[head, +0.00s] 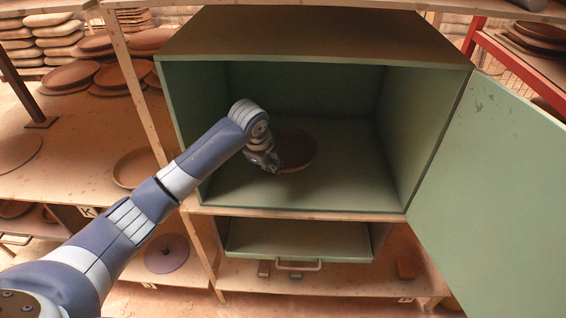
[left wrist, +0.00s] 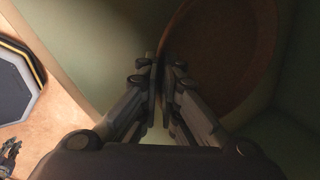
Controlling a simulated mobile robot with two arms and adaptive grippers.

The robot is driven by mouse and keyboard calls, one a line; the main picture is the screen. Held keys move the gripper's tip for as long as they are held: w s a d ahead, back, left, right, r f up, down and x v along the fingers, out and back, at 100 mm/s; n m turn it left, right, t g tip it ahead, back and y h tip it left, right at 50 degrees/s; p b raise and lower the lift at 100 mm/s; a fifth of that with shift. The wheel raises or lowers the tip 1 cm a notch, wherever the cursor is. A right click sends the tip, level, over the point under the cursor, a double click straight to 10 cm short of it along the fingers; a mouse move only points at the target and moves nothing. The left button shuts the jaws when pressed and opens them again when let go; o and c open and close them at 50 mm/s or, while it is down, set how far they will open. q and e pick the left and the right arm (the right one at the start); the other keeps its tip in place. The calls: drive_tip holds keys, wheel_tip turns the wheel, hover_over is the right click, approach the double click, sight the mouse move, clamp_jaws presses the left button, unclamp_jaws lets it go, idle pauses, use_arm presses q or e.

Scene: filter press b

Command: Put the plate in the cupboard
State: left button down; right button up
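The plate (head: 298,148) is round, flat and brown. It is inside the green cupboard (head: 420,150), low over its floor at the middle-left; I cannot tell whether it rests on the floor. The cupboard door (head: 500,200) is swung open to the right. My left gripper (head: 275,163) reaches into the cupboard at the plate's left edge. In the left wrist view, its fingers (left wrist: 162,72) are close together on the rim of the plate (left wrist: 235,50). A dark mechanical part at that view's lower left may be my right gripper (left wrist: 9,150); its fingers are unclear.
A green drawer (head: 300,240) with a handle is below the cupboard. Shelves at the left hold stacked plates (head: 70,75) and a single dish (head: 135,167). A red rack (head: 520,55) stands at the right. The cupboard's right side is empty.

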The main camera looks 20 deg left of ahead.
sight(285, 160)
use_arm(q)
drive_tip(key=w, duration=0.1)
drive_tip(key=w+d, duration=0.1)
drive_tip(key=w, duration=0.2)
drive_tip(key=shift+w+d+f+p, duration=0.1)
drive_tip(key=shift+w+d+p, duration=0.15)
drive_tip(key=shift+w+p, duration=0.1)
wheel_tip(285, 160, down, 4)
drive_tip(key=shift+r+p, duration=0.15)
drive_tip(key=shift+p, duration=0.4)
drive_tip(key=c, duration=1.8)
unclamp_jaws()
drive_tip(key=shift+s, duration=0.1)
drive_tip(key=b+v, duration=0.1)
drive_tip(key=v, duration=1.1)
